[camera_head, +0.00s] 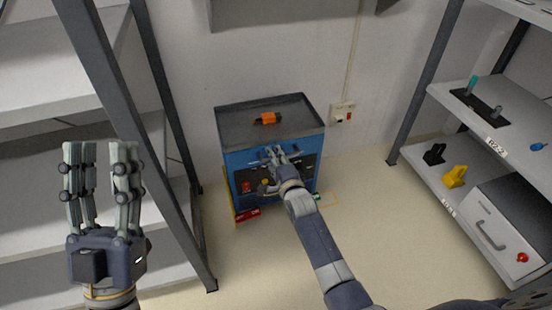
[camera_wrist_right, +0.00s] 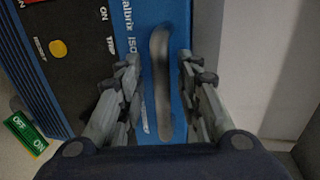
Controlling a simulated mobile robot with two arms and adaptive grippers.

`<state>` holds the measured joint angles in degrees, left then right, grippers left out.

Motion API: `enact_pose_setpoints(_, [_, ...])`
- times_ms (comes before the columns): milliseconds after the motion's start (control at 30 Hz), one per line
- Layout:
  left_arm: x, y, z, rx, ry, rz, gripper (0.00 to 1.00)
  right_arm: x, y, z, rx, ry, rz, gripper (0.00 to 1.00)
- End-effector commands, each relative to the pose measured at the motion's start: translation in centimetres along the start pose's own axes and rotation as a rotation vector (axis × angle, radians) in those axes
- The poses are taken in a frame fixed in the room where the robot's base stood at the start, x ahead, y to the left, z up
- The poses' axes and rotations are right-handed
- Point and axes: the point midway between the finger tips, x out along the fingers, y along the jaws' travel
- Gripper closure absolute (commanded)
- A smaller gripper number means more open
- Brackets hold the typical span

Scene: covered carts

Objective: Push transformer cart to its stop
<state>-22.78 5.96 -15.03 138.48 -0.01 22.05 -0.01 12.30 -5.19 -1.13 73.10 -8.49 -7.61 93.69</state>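The transformer cart (camera_head: 236,162) is a blue cabinet with a dark tray top, standing near the back wall between two shelf racks. An orange object (camera_head: 267,118) lies on its top. My right gripper (camera_head: 272,153) reaches to the cart's front, near its upper edge. In the right wrist view the cart's dark handle bar (camera_wrist_right: 160,85) lies between the spread fingers of this gripper (camera_wrist_right: 160,80); I see a gap on both sides. My left gripper (camera_head: 101,150) is raised, open and empty at the left, away from the cart.
A left shelf rack (camera_head: 150,75) and a right shelf rack (camera_head: 424,92) flank the cart. A wall socket (camera_head: 342,113) is behind it on the right. The floor in front is clear.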

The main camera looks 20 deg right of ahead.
Motion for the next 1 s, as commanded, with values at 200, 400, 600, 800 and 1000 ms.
enact_pose_setpoints(200, [0.0,0.0,0.0,-0.001,-0.001,0.0,0.6,-0.1,-0.1,-0.2,-0.001,0.002,-0.002,0.68])
enact_pose_setpoints(400, [0.0,0.0,0.0,-0.001,0.0,0.0,0.6,-1.7,0.0,-0.2,-0.001,0.003,-0.002,0.68])
enact_pose_setpoints(600, [0.0,0.0,0.0,-0.001,0.0,0.0,0.6,-4.9,0.0,-0.1,0.0,0.002,0.0,0.68])
enact_pose_setpoints(800, [0.0,0.0,0.0,0.0,0.0,0.0,0.6,-8.5,0.1,0.0,0.001,0.001,0.001,0.68])
enact_pose_setpoints(1000, [0.0,0.0,0.0,0.0,0.0,0.0,0.6,-11.0,0.0,0.0,0.0,0.0,-0.001,0.68])
